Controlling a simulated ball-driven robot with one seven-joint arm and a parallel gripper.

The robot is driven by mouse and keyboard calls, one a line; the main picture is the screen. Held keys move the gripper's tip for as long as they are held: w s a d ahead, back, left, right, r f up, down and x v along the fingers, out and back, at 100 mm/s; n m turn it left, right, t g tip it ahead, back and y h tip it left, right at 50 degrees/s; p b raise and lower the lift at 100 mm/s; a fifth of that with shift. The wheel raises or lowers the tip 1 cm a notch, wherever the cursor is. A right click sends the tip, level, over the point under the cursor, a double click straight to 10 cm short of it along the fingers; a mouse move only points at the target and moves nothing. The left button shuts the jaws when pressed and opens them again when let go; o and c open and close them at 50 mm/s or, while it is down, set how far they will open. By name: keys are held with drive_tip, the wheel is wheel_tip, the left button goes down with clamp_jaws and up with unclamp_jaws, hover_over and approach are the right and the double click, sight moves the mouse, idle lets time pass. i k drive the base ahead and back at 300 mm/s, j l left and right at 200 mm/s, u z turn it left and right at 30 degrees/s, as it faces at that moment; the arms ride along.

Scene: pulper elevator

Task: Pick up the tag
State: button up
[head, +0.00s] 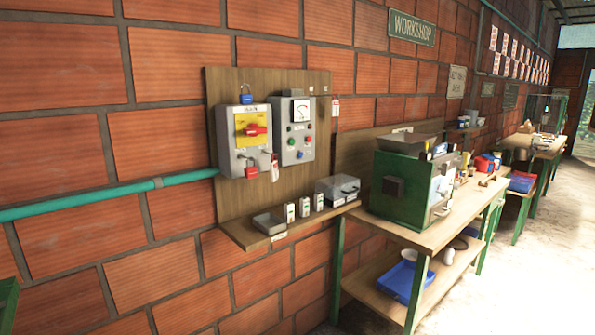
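A small red-and-white tag (274,169) hangs by the lower right of a grey switch box (227,158). A red padlock (251,172) hangs beside it. Another red-and-white tag (335,108) hangs at the right edge of the wooden backboard (220,88). I cannot tell which tag is meant. The switch box has a yellow plate with a red handle (255,131), and a blue padlock (247,98) on top. My gripper is not in view.
A narrow shelf (245,236) below the boxes holds an open grey tray (269,223), three small white upright items (304,207) and a clear-lidded box (338,190). A workbench with a green machine (401,188) stands to the right. The floor (540,265) at right is clear.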

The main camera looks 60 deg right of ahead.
sight(273, 165)
drive_tip(key=z, duration=1.15)
